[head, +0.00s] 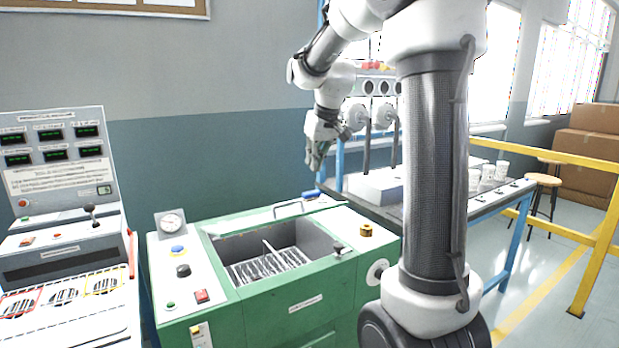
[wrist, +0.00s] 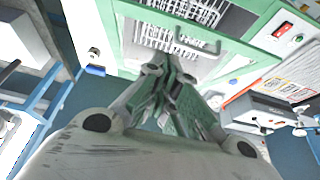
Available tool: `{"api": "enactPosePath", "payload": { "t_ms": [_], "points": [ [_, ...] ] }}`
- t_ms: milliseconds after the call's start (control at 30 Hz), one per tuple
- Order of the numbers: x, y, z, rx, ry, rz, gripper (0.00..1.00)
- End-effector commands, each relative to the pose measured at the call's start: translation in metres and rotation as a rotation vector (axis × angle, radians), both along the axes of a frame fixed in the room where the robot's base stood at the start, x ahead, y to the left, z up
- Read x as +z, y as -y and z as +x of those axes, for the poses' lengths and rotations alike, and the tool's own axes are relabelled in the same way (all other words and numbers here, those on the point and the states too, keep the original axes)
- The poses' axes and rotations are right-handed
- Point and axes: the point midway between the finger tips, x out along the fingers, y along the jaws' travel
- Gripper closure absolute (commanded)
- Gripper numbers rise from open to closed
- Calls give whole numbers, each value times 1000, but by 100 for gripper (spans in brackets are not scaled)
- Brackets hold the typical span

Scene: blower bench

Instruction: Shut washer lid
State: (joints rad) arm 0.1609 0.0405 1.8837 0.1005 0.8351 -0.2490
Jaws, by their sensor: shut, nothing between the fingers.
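The washer is a green bench machine (head: 330,285) in the middle of the head view. Its basin (head: 226,246) is uncovered, with a metal rack (head: 265,268) inside. The lid's silver handle (head: 288,205) shows at the back edge of the opening; the lid panel itself is hard to make out there. In the wrist view the handle (wrist: 188,45) lies just beyond my fingertips, with the rack (wrist: 190,10) behind it. My gripper (head: 314,167) is shut and empty, pointing down, above and behind the washer's back edge. It appears apart from the handle.
A control console (head: 60,165) stands left of the washer. A workbench (head: 480,205) with cups stands behind right. A yellow rail (head: 560,157) runs at the right.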

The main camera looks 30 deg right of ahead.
Motion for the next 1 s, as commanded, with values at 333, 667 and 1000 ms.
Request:
{"api": "enactPosePath", "payload": {
  "t_ms": [333,667,1000],
  "points": [
    [-67,-1,27,0,-4,1,100],
    [-113,-1,22,-1,0,0,100],
    [-120,-1,19,-1,1,0,100]
  ]
}}
